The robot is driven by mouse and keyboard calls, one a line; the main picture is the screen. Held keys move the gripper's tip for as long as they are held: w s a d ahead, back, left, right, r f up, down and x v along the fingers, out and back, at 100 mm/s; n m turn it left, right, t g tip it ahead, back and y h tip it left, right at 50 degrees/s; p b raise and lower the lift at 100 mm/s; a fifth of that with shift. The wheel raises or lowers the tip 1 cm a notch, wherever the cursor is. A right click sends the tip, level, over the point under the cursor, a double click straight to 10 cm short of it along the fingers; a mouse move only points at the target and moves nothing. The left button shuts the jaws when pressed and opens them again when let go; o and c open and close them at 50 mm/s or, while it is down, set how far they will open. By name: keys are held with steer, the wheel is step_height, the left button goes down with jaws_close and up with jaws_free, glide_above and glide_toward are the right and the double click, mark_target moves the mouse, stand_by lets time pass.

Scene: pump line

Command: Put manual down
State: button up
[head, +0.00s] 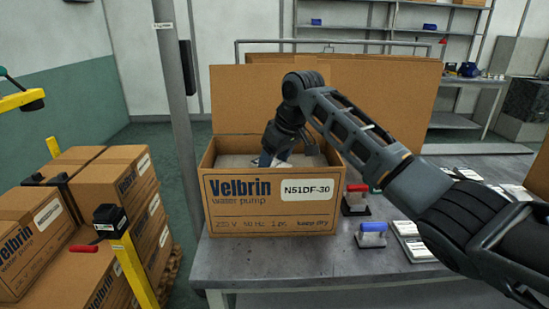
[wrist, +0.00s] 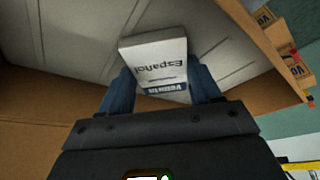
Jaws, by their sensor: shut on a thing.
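An open cardboard box (head: 268,208) marked Velbrin water pump stands on the grey table (head: 330,262). Its back flap is up, and a grey insert (head: 237,161) shows inside. My gripper (head: 272,160) reaches down into the box opening. In the wrist view my gripper (wrist: 160,88) is shut on a white manual (wrist: 155,58) printed Español, with a blue band near the fingers. The manual is over the grey insert (wrist: 75,35); I cannot tell whether it touches it. In the head view the manual is mostly hidden by my gripper and the box front.
Stacks of booklets (head: 414,240) lie under my arm. A post (head: 178,100) and stacked Velbrin boxes (head: 110,190) are at the left.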

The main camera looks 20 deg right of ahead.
steer(key=o, duration=1.1)
steer(key=shift+f, duration=0.1)
steer(key=shift+c, duration=0.2)
steer(key=v, duration=1.2)
